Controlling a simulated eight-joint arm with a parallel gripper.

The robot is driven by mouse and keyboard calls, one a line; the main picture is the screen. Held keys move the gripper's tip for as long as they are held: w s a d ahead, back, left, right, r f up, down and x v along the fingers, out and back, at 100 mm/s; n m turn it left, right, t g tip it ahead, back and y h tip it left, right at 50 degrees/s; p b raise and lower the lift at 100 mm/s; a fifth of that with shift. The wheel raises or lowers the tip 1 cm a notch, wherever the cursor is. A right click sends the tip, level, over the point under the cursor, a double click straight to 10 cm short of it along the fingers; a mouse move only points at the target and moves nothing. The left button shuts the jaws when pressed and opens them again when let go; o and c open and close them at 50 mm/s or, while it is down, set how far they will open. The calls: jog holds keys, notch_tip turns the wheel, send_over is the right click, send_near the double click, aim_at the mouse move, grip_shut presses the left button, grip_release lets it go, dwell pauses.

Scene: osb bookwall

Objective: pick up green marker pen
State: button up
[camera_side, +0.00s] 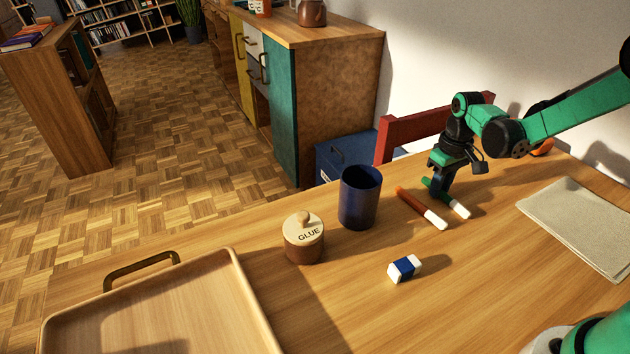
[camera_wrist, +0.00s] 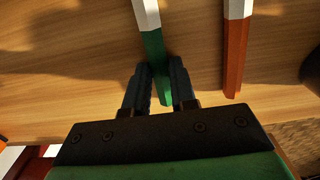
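The green marker pen (camera_wrist: 154,50) has a white cap end and lies on the wooden table. It also shows in the side view (camera_side: 460,209), partly hidden by my gripper. My gripper (camera_side: 437,193) is low over the table, pointing down at the pen. In the wrist view my gripper's two dark fingers (camera_wrist: 161,68) stand one on each side of the green body, with the pen filling most of the gap. I cannot tell whether they press on it or stand just clear.
An orange-red marker with a white end (camera_side: 420,207) lies close beside the green one. A dark blue cup (camera_side: 359,198), a glue pot (camera_side: 304,243), an eraser (camera_side: 403,269) and a wooden tray (camera_side: 245,300) stand leftward. A cloth (camera_side: 585,222) lies at the right.

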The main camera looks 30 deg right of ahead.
grip_shut()
